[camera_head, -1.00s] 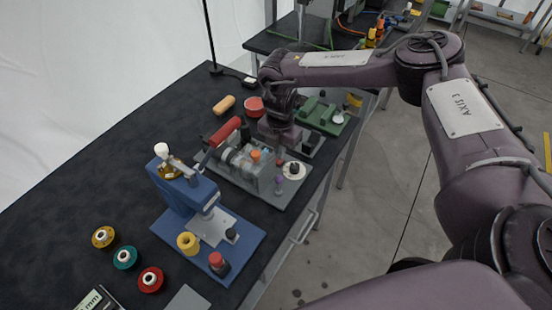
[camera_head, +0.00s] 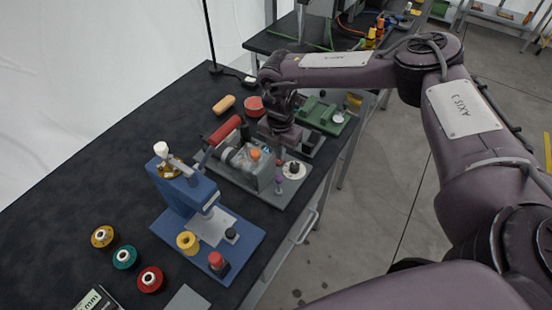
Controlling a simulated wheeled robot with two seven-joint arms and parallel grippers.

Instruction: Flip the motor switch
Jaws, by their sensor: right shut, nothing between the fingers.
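My right gripper (camera_head: 280,146) points down over the far part of a grey-based machine (camera_head: 283,195). It is shut and empty, and its tips are largely hidden. The machine carries a red cylinder (camera_head: 224,131), a clear-sided block with an orange knob (camera_head: 255,154), a purple peg (camera_head: 278,182) and a white disc with a dark knob (camera_head: 294,168). I cannot tell which part is the motor switch; it may be hidden behind my gripper. I cannot tell whether the gripper touches the machine. My left gripper is not in view.
A blue press (camera_head: 182,193) with a white knob stands nearer, with a yellow ring and a red-and-black button on its base. Several coloured spools (camera_head: 124,258) lie at left. A green device (camera_head: 324,114) sits beyond my gripper. The dark table (camera_head: 90,185) is clear at left.

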